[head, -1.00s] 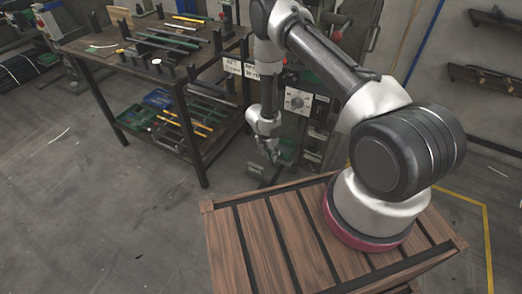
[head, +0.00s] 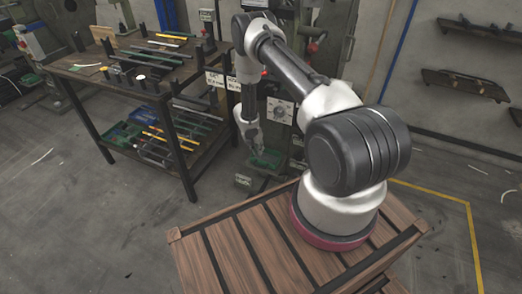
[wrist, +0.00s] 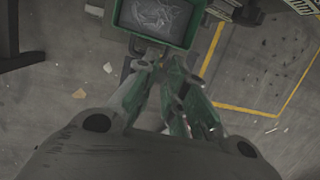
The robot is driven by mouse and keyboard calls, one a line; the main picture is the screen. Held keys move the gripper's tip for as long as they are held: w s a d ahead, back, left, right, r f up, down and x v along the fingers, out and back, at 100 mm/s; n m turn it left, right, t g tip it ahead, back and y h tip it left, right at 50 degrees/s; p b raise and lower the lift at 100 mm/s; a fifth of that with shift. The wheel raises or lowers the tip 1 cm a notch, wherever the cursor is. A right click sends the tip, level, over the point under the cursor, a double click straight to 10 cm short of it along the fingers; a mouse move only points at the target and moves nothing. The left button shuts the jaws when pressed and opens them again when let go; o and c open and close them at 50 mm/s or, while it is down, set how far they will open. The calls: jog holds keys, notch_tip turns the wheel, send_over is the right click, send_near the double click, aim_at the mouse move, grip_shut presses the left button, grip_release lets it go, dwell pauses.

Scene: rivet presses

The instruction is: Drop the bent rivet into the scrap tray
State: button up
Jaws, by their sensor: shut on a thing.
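My gripper (head: 256,143) hangs low beside the press, above and slightly left of a green tray (head: 268,160) in the head view. In the wrist view my gripper (wrist: 163,64) points toward a green-rimmed tray (wrist: 121,24) holding a tangle of pale metal scraps, which I take for the scrap tray. The fingers are close together at the tips, just short of the tray's near edge in the picture. The bent rivet is too small and blurred to make out between the fingertips.
A workbench (head: 98,84) with rods and a lower shelf of bins stands at left. A small labelled block (head: 243,181) sits below the tray. The floor at front left is clear.

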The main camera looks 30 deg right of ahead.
jog(key=shift+w+d+f, duration=0.6)
jog(key=shift+d+f, duration=0.15)
jog(key=shift+f, duration=0.15)
jog(key=shift+w+d+f, duration=0.55)
jog(key=shift+d+f, duration=0.2)
jog(key=shift+f, duration=0.1)
jog(key=shift+f, duration=0.1)
jog(key=shift+f, duration=0.35)
jog(key=shift+f, duration=0.15)
jog(key=o, duration=0.7)
